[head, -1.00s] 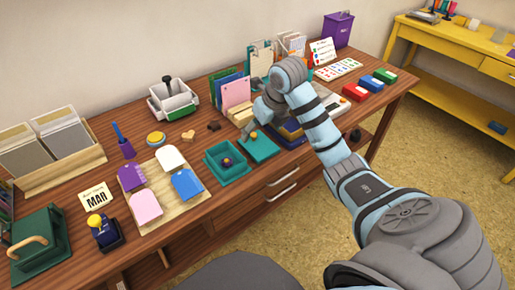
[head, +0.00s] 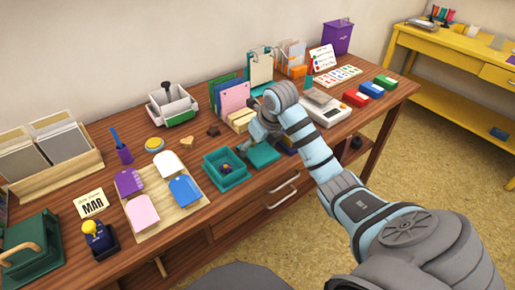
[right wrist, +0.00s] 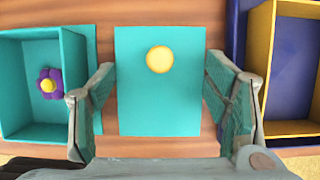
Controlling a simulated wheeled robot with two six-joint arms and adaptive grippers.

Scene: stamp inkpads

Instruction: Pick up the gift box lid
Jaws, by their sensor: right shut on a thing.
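The teal gift box lid (head: 263,155) is a flat square beside the open teal box (head: 238,178), to its right. In the right wrist view the lid (right wrist: 160,110) has a round yellow knob (right wrist: 160,59) on top. My right gripper (head: 258,136) is over the lid in the head view and hides its knob. In the right wrist view its two fingers stand at the lid's left and right edges, shut on it. I cannot tell whether the lid is clear of the table. The box (right wrist: 30,120) holds a purple flower-shaped thing (right wrist: 49,84). My left gripper is not in view.
A navy box with a yellow inside (right wrist: 290,70) stands close to the right of my gripper. Pink and green cards (head: 233,97) stand behind it. A wooden board (head: 190,208) with coloured tags lies at left. The drawer front is below.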

